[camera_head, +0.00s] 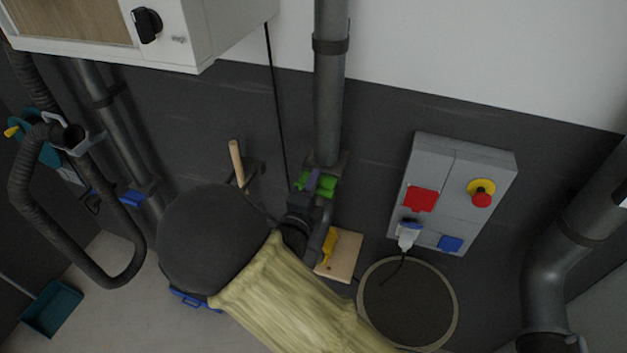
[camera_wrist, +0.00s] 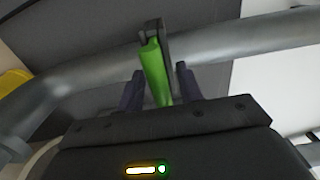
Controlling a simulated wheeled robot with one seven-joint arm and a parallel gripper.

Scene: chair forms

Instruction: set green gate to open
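The green gate (camera_head: 327,187) is on the vertical grey pipe near the middle of the head view, just below a pipe collar. My gripper (camera_head: 312,183) is at it, with a purple finger in front of the green part. In the wrist view the green gate (camera_wrist: 155,72) reaches down between the two dark purple fingers of my gripper (camera_wrist: 160,85). The fingers stand apart, with a gap visible on each side of the green part. My wrist hides the lower end of the green part, and my arm hides some of the pipe below the gate.
A grey switch panel (camera_head: 448,200) with a red emergency button (camera_head: 481,199) is on the wall at right. A blue gate (camera_head: 133,198) is on the left pipe. A white cabinet (camera_head: 220,30) hangs at upper left. A wooden handle (camera_head: 236,163) stands near my arm.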

